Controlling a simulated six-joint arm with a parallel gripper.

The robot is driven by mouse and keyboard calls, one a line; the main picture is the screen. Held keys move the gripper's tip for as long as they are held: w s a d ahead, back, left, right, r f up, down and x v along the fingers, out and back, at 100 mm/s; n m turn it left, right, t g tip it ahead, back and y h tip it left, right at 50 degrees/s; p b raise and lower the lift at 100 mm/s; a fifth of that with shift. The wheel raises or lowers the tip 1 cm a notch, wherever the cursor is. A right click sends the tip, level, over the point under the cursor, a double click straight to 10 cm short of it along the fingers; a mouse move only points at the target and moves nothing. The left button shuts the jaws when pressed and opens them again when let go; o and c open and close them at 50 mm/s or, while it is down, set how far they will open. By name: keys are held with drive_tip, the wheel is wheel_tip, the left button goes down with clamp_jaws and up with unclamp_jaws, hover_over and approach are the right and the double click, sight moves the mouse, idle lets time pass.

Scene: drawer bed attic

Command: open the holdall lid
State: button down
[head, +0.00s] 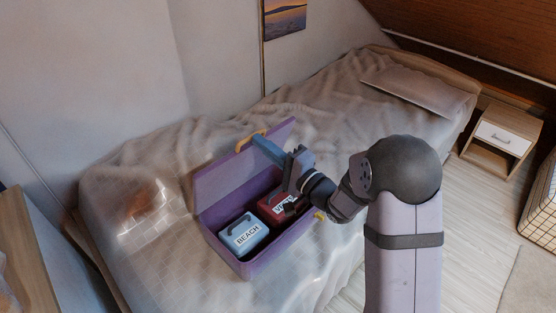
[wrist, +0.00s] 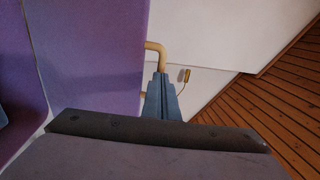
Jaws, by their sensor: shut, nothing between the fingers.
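The purple holdall (head: 246,268) lies on the bed with its lid (head: 225,178) raised, standing roughly upright along the far side. A yellow-tan handle (head: 240,146) sits on the lid's top edge; it also shows in the wrist view (wrist: 157,48). My gripper (head: 257,140) is shut and empty, its blue-grey fingers reaching across the lid near the handle. In the wrist view the shut fingertips (wrist: 162,76) are just below the handle, beside the purple lid (wrist: 92,50). I cannot tell whether they touch it.
Inside the holdall are a blue case marked BEACH (head: 243,236) and a red case (head: 275,206), partly hidden by my arm. The bed (head: 330,95) has a pillow (head: 415,90) at its far end. A wall stands behind; a nightstand (head: 500,136) is right.

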drive_tip(key=v, duration=1.4)
drive_tip(key=shift+b, duration=0.4)
